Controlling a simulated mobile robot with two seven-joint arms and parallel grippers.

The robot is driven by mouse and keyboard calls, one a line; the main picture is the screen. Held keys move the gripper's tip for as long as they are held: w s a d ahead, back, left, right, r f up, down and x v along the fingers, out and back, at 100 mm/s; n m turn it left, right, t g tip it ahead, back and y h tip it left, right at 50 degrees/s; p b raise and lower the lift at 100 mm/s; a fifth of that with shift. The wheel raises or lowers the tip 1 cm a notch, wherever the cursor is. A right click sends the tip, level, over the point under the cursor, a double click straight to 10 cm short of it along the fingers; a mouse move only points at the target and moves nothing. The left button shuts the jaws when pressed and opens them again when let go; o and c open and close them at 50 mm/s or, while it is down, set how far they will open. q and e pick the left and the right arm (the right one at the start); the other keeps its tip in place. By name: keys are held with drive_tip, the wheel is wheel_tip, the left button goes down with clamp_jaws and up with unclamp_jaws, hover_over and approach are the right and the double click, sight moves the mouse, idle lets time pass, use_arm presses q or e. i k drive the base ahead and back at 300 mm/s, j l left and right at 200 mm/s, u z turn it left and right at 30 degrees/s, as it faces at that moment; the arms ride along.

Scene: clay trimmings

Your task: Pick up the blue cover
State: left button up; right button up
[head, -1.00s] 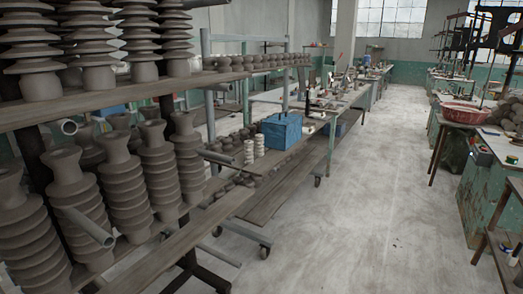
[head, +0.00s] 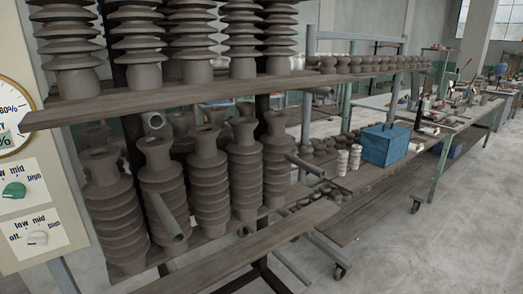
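A blue box-shaped cover (head: 386,145) with a small handle on top sits on the lower wooden shelf (head: 345,214) of the rack, right of centre in the head view. Two short stacks of pale ribbed pieces (head: 349,160) stand just left of it. Whether anything is under the cover is hidden. Neither of my grippers is in view.
Dark ribbed clay insulators (head: 205,178) fill the near shelves, with metal tubes (head: 165,217) sticking out. A control panel (head: 22,190) with knobs and a dial stands at the far left. A cluttered workbench (head: 462,122) is beyond the cover. The floor (head: 445,235) at right is clear.

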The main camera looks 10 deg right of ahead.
sight(384, 145)
drive_tip(key=i+l+u, duration=0.15)
drive_tip(key=l, duration=0.25)
drive_tip(key=i+l+u, duration=0.2)
drive_tip(key=l, duration=0.2)
drive_tip(key=i+l+u, duration=0.15)
drive_tip(key=l, duration=0.25)
drive_tip(key=l+u, duration=0.15)
drive_tip(key=l, duration=0.3)
drive_tip(key=i+l, duration=0.15)
drive_tip(key=l, duration=0.5)
drive_tip(key=i+l+u, duration=0.1)
drive_tip(key=l, duration=0.55)
drive_tip(key=i+l, duration=0.1)
drive_tip(key=l, duration=0.55)
drive_tip(key=i+l+u, duration=0.1)
drive_tip(key=l, duration=0.55)
